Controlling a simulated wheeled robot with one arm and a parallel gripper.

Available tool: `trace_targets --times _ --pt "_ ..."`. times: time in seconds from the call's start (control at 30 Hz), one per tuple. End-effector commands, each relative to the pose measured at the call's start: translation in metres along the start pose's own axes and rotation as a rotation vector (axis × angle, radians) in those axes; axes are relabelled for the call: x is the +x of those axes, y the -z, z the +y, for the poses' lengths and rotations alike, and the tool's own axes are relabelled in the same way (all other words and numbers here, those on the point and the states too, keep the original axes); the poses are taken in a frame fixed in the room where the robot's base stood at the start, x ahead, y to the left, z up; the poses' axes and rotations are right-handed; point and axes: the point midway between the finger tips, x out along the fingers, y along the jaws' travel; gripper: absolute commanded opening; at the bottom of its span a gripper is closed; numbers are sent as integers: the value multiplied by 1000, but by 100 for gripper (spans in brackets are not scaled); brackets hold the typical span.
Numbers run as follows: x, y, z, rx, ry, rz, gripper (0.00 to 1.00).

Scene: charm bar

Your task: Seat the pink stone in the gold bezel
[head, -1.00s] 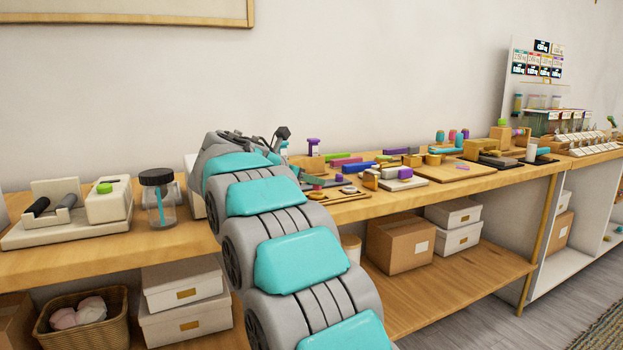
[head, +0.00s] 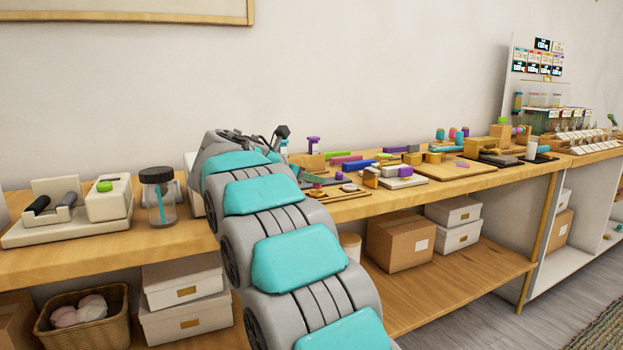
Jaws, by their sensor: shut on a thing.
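My gripper (head: 281,134) shows only in part, as dark pieces at the far end of my arm, over the workbench left of its middle. My own arm hides its fingertips and whatever is between them. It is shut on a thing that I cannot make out. I cannot pick out the pink stone with certainty. A tiny dark pink spot lies on the bench just right of my arm, too small to identify. Small ring-like pieces lie near the bench's front edge, but I cannot tell whether one is the gold bezel.
The wooden bench (head: 90,262) runs along the wall. A black-lidded jar (head: 160,198) and a white device with a green knob (head: 107,200) stand left of my arm. Coloured bars, blocks and a wooden board (head: 470,172) crowd the right. Boxes (head: 400,242) fill the shelf below.

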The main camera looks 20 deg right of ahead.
Motion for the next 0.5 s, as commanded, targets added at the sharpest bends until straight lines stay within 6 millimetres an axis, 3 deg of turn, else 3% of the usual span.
trace_targets --times 0.5 --pt "5 11 -1 0 1 1 0"
